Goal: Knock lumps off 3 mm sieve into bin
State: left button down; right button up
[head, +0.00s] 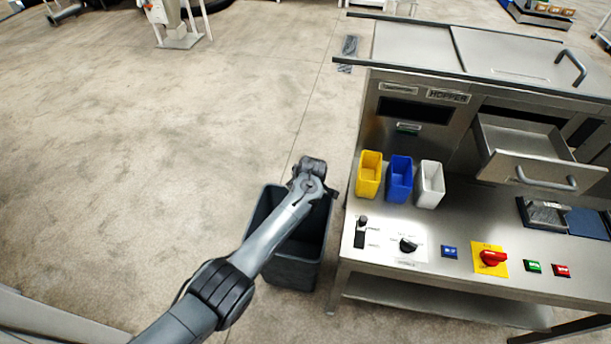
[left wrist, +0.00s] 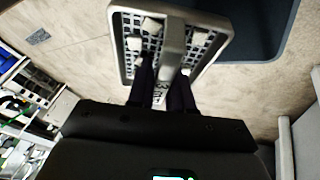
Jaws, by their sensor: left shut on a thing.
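My left gripper (head: 311,170) is above the far edge of the dark grey bin (head: 292,265) in the head view. In the left wrist view, the gripper (left wrist: 161,88) is shut on the handle of a grid sieve (left wrist: 118,48) with a pale frame. Several whitish lumps (left wrist: 151,26) lie on its mesh. A partly covered label by the fingers seems to read 3 M. The dark blue-grey bin (left wrist: 272,38) shows beside the sieve at upper right. I cannot make out the sieve in the head view. My right gripper is not in view.
The steel machine (head: 440,232) stands right of the bin, with yellow (head: 369,175), blue (head: 400,180) and white (head: 430,185) cups on its shelf. A drawer (head: 535,172) is pulled open. Controls line its front. The floor left of the bin is clear.

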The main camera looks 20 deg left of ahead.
pick_arm(q)
jog(key=r+p, duration=0.1)
jog(key=r+t+p, duration=0.1)
jog(key=r+p, duration=0.1)
jog(key=p, duration=0.1)
jog(key=shift+s+a+n+t+h, duration=0.2)
jog(key=shift+s+n+t+h, duration=0.1)
jog(key=shift+t+h, duration=0.1)
jog(key=shift+s+r+t+p, duration=0.1)
jog(key=shift+r+t+p, duration=0.2)
jog(key=shift+t, duration=0.1)
jog(key=shift+s+a+r+t+h, duration=0.1)
jog(key=shift+r+t+h, duration=0.2)
jog(key=shift+t, duration=0.2)
jog(key=shift+s+a+r+n+t+h+b, duration=0.1)
jog(key=shift+s+a+n+t+h+b, duration=0.45)
jog(key=shift+t+b, duration=3)
jog(key=shift+s+a+n+t+h+b, duration=0.15)
jog(key=shift+s+n+t+b, duration=0.75)
jog(key=shift+b, duration=5.2)
jog(key=shift+s+a+r+n+t+h+b, duration=0.3)
jog(key=shift+n+t+b, duration=0.95)
jog(key=shift+t+b, duration=2.4)
jog(key=shift+f+g+b, duration=0.2)
jog(key=shift+g+b, duration=0.95)
jog(key=shift+g, duration=0.05)
